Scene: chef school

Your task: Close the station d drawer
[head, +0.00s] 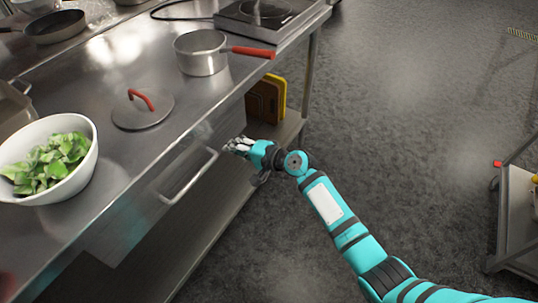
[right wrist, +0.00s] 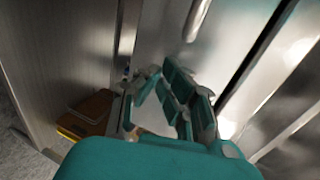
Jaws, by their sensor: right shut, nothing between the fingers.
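The drawer (head: 128,217) is a steel front under the edge of the steel worktop, with a bar handle (head: 197,180). It seems close to the worktop edge; I cannot tell exactly how far out it stands. My right gripper (head: 236,146) is shut and empty, beside the far end of the drawer front, past the handle. In the right wrist view the gripper's fingers (right wrist: 165,98) are in front of the steel panel, and the handle (right wrist: 198,20) shows above them. I cannot tell whether the fingers touch the panel. My left gripper is not in view.
On the worktop (head: 112,175) are a bowl of greens (head: 82,178), a lid (head: 142,112), a saucepan (head: 203,62) and a hob (head: 262,30). Cutting boards (head: 265,100) stand on the lower shelf. A cart (head: 516,215) is at the right; the floor between is clear.

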